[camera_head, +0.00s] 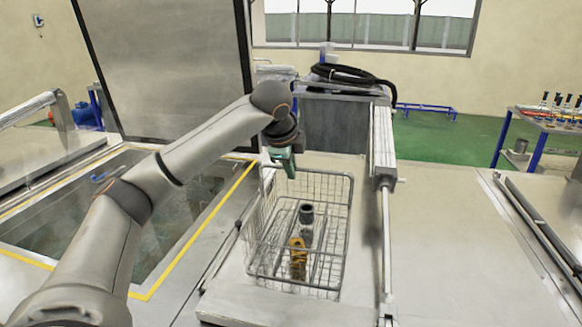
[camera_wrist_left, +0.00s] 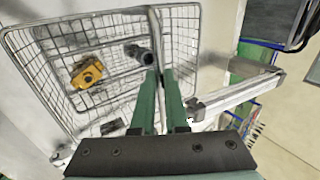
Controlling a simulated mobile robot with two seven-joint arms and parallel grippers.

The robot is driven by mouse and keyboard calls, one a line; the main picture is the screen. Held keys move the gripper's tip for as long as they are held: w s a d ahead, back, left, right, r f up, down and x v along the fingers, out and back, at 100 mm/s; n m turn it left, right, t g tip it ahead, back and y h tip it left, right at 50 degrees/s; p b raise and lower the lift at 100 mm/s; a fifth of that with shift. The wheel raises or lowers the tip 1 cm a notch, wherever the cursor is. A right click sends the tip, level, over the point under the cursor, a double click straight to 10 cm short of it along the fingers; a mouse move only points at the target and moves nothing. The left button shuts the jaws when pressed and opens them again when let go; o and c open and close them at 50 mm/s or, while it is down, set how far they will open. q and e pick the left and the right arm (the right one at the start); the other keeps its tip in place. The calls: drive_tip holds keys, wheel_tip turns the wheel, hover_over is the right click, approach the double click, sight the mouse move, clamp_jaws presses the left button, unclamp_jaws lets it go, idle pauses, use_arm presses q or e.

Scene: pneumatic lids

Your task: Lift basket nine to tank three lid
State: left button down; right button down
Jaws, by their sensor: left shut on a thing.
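A wire basket (camera_head: 336,232) is in the middle of the head view, over a light grey lid (camera_head: 250,306). My left gripper (camera_head: 279,162) is at the basket's far upper rim, near its left corner. In the left wrist view the green fingers (camera_wrist_left: 160,74) are shut on the wire rim of the basket (camera_wrist_left: 100,12). A yellow part (camera_head: 298,258) and a dark grey cylindrical part (camera_head: 306,215) lie inside the basket. I cannot tell whether the basket's bottom touches the lid. No number shows on basket or lid. My right gripper is not in view.
An open tank (camera_head: 130,215) with yellow-edged rim lies left of the basket, its raised lid (camera_head: 165,65) behind it. A pneumatic cylinder (camera_head: 383,150) stands right of the basket. A coiled black hose (camera_head: 345,74) lies behind. The surface at right (camera_head: 445,240) is clear.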

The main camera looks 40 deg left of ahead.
use_arm(q)
drive_tip(key=c, duration=0.9)
unclamp_jaws()
drive_tip(key=shift+r, duration=0.2)
drive_tip(key=shift+o, duration=0.3)
drive_tip(key=shift+s+f, duration=0.1)
drive_tip(key=shift+f, duration=0.2)
drive_tip(key=s+d+r, duration=0.1)
drive_tip(key=s+r, duration=0.2)
drive_tip(key=r, duration=0.8)
drive_tip(key=s+d+r, duration=0.2)
drive_tip(key=s+r, duration=0.1)
drive_tip(key=r, duration=0.9)
drive_tip(key=shift+p, duration=0.35)
drive_tip(key=shift+f, duration=0.1)
